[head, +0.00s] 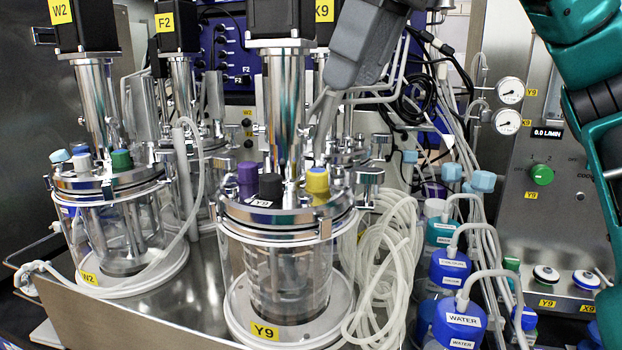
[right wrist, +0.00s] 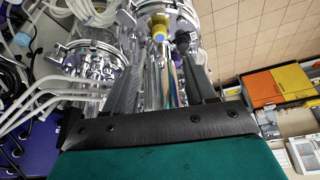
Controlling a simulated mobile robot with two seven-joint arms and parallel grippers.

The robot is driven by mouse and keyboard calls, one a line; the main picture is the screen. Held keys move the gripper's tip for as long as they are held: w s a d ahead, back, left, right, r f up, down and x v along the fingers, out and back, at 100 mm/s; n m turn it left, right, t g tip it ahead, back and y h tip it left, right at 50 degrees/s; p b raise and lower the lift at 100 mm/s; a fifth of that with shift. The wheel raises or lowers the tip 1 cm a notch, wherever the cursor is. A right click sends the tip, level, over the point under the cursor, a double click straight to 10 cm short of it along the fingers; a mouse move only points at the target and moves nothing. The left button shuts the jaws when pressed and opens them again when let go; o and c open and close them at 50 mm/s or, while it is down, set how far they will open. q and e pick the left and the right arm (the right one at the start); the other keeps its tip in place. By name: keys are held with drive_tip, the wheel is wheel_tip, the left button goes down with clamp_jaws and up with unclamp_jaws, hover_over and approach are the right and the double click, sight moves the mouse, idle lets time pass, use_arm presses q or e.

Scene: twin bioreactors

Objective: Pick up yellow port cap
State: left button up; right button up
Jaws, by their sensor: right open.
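The yellow port cap (head: 317,181) sits on the lid of the front bioreactor labelled Y9 (head: 288,215), right of a black cap (head: 270,188) and a purple cap (head: 247,178). My right gripper (head: 322,140) reaches down from the top, its fingers just above and behind the yellow cap, apart from it. In the right wrist view the yellow cap (right wrist: 159,32) shows beyond the gap between the two spread fingers (right wrist: 158,62), with nothing held. The far finger is partly hidden in the head view. My left gripper is not in view.
A steel motor column (head: 283,105) rises close beside the yellow cap. Bioreactor W2 (head: 115,205) stands at the left. Coiled clear tubing (head: 385,260) and blue-capped bottles (head: 450,270) crowd the right. A control panel (head: 545,215) stands at far right.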

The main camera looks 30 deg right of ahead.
drive_tip(key=b, duration=0.3)
hover_over(318, 171)
drive_tip(key=s+d, duration=0.1)
drive_tip(key=s, duration=0.1)
wheel_tip(318, 171, down, 6)
drive_tip(key=shift+r, duration=0.2)
drive_tip(key=b+x, duration=0.1)
drive_tip(key=x, duration=0.1)
drive_tip(key=b+x, duration=0.1)
drive_tip(key=x, duration=0.1)
drive_tip(key=shift+s+d+f, duration=0.1)
drive_tip(key=shift+s+f, duration=0.05)
drive_tip(key=shift+f, duration=0.15)
drive_tip(key=shift+w+f, duration=0.25)
drive_tip(key=shift+f, duration=0.2)
drive_tip(key=shift+c, duration=0.3)
clamp_jaws()
